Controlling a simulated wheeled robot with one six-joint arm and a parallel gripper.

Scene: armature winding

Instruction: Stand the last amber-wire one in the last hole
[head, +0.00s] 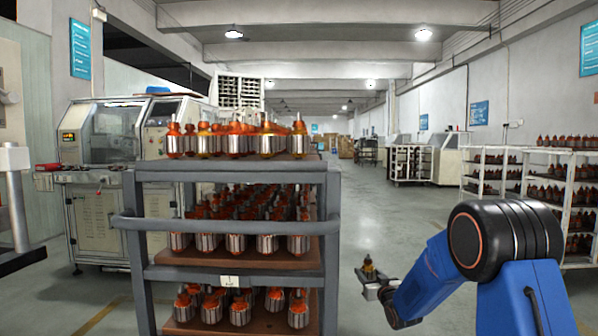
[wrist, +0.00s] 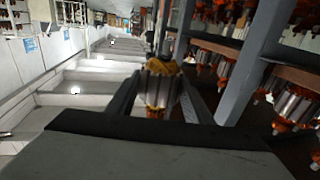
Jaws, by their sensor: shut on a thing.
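My gripper (head: 372,284) is to the right of the cart, at about the height of its middle and lower shelves. The cart's top shelf (head: 300,160) holds several armatures, some with red-orange wire and some with amber wire (head: 267,140). The holes in the top shelf are hidden by the armatures at this low angle.
The grey cart frame (head: 331,245) and its push bar (head: 225,224) stand left of my gripper. The lower shelves (head: 240,262) hold many more armatures. White racks (head: 567,185) stand at the right. The floor (head: 385,215) between is clear.

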